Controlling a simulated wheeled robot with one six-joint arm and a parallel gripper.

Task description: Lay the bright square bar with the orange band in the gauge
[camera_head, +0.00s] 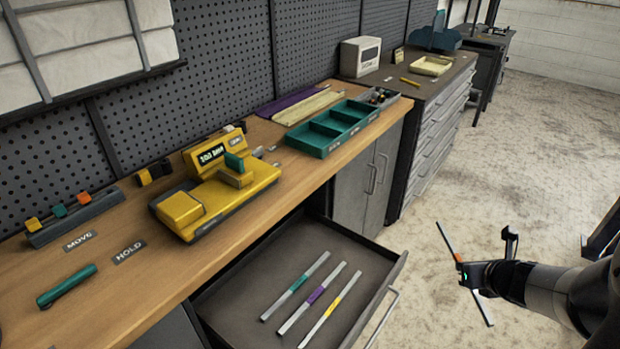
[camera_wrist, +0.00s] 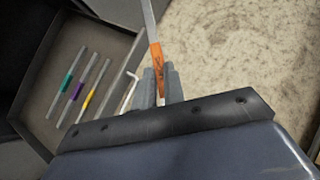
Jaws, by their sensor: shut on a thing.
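My gripper (camera_head: 463,272) is shut on a slim bright bar (camera_head: 447,239) with an orange band. It holds the bar in the air over the floor, to the right of the open drawer. In the wrist view the orange band (camera_wrist: 156,58) sits at the fingertips (camera_wrist: 159,75), and the bright bar (camera_wrist: 149,17) reaches away beyond them. The yellow gauge (camera_head: 232,201), with a small display and a teal upright piece, stands on the wooden bench, well left of my gripper. No bar is seen lying in it.
The open drawer (camera_head: 235,308) holds three bars with teal (camera_head: 299,283), purple (camera_head: 315,295) and yellow (camera_head: 333,306) bands. A teal tray (camera_head: 318,151) and a teal tool (camera_head: 66,286) lie on the bench (camera_head: 140,290). The floor right of the drawer is clear.

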